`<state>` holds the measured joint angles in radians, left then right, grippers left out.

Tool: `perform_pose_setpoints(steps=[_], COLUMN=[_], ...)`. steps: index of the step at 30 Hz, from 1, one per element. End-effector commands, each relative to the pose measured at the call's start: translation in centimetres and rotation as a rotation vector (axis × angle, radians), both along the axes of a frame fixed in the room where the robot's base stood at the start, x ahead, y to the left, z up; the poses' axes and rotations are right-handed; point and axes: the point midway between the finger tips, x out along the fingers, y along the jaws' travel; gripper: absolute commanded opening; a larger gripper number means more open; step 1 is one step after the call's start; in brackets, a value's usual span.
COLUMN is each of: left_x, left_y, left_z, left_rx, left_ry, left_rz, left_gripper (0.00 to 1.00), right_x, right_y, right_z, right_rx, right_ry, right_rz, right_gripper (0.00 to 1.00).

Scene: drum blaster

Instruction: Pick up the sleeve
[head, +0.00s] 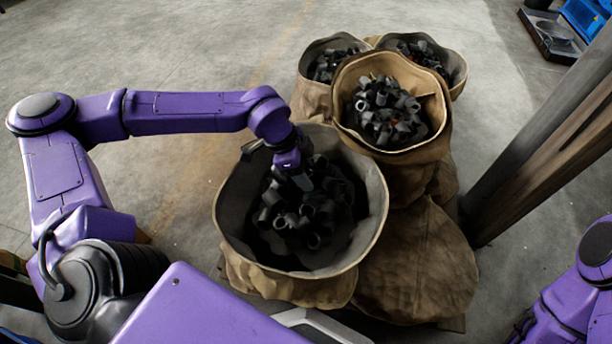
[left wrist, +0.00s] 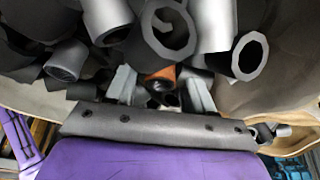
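The front sack (head: 375,215) is a round tan fabric bag with a wide rim, holding a heap of dark grey and black sleeves (head: 290,222), short hollow tube pieces. My left gripper (head: 303,183) reaches down inside this sack, at the top of the heap. In the left wrist view, its two pale fingers (left wrist: 162,92) stand apart. A rust-orange piece (left wrist: 163,74) and a dark tube end show between or just beyond them; I cannot tell whether the fingers touch them. Large grey sleeves (left wrist: 170,30) fill the top of that view. My right gripper is out of view.
Another sack (head: 440,108) of similar dark pieces stands higher behind the front one, with two more sacks (head: 310,95) (head: 455,65) at the back. A dark upright post (head: 540,140) stands at right. Concrete floor at left is clear (head: 190,60).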

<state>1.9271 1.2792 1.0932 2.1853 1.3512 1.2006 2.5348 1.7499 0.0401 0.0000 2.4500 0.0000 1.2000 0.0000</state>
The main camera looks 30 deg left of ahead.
Motion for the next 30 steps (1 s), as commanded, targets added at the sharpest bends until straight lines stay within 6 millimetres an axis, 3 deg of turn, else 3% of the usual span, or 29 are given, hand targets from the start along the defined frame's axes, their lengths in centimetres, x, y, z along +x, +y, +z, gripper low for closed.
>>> perform_pose_setpoints(steps=[1, 4, 5, 14, 20, 30], left_x=[0.0, 0.0, 0.0, 0.0, 0.1, -5.7], left_y=[0.0, 0.0, 0.0, 0.0, 0.0, -1.5], left_z=[0.0, 0.0, 0.0, 0.4, 3.2, 9.9], left_rx=[0.000, 0.000, 0.000, 0.000, -0.001, -0.002], left_ry=[0.000, 0.000, 0.000, -0.001, -0.003, -0.002], left_rz=[0.000, 0.000, 0.000, 0.000, 0.001, -0.002], left_gripper=[0.34, 0.01, 0.00, 0.00, 0.00, 0.00], right_x=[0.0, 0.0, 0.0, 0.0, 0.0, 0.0], right_y=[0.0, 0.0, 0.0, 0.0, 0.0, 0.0], right_z=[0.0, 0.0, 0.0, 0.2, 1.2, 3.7], right_rx=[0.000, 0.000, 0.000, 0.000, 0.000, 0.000], right_ry=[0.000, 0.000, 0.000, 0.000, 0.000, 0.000], right_rz=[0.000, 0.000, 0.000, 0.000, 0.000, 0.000], right_gripper=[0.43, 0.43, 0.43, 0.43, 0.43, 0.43])
